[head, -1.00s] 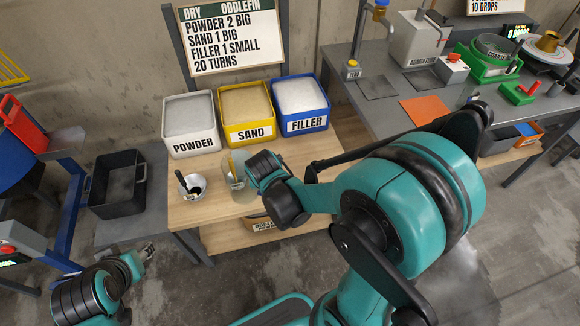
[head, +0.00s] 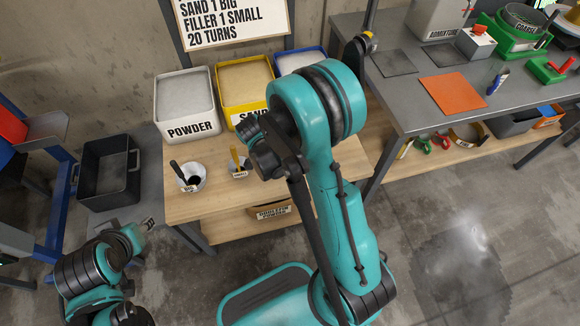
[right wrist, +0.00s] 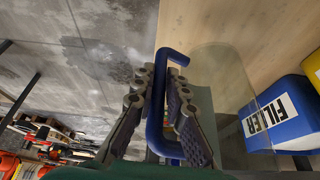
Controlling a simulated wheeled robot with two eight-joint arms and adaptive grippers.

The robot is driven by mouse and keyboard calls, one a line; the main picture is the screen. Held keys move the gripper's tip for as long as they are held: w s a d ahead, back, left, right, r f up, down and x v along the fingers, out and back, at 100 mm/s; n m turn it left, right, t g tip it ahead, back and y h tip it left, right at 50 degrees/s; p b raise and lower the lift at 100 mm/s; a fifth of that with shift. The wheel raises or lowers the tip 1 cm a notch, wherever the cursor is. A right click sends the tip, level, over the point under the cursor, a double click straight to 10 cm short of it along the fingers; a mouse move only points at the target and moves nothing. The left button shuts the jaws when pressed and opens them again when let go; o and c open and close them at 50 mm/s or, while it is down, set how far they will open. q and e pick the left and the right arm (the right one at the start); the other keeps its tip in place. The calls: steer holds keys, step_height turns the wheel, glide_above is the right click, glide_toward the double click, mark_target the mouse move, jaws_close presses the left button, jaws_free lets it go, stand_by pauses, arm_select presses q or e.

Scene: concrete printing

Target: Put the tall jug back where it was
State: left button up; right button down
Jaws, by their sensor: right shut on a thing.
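The tall jug (right wrist: 216,75) shows in the right wrist view as a clear, see-through body with a blue handle (right wrist: 155,115). My right gripper (right wrist: 160,95) is shut on that handle, one finger on each side. Wooden table top shows behind the jug, and whether its base touches anything cannot be seen. In the head view my right arm hides the jug and the fingertips. My left gripper (head: 149,223) is low at the left, away from the jug; its finger gap is too small to judge.
The powder bin (head: 187,132), sand bin (head: 245,85) and filler bin (head: 300,58) stand along the table's back; filler is close to the jug (right wrist: 268,121). A white pot (head: 191,179) and a yellow-handled scoop (head: 236,160) are at front left. A grey bench (head: 410,100) stands right.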

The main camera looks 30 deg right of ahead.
steer(key=w+f, duration=0.1)
steer(key=w+d+f+b, duration=0.1)
steer(key=w, duration=0.1)
steer(key=w+d+f, duration=0.1)
steer(key=shift+w+d, duration=0.2)
steer(key=shift+d, duration=0.05)
step_height(320, 180, down, 4)
steer(key=b, duration=0.2)
steer(key=shift+f+b, duration=0.1)
steer(key=shift+b, duration=0.25)
steer(key=c, duration=1.6)
jaws_free()
steer(key=shift+o, duration=0.2)
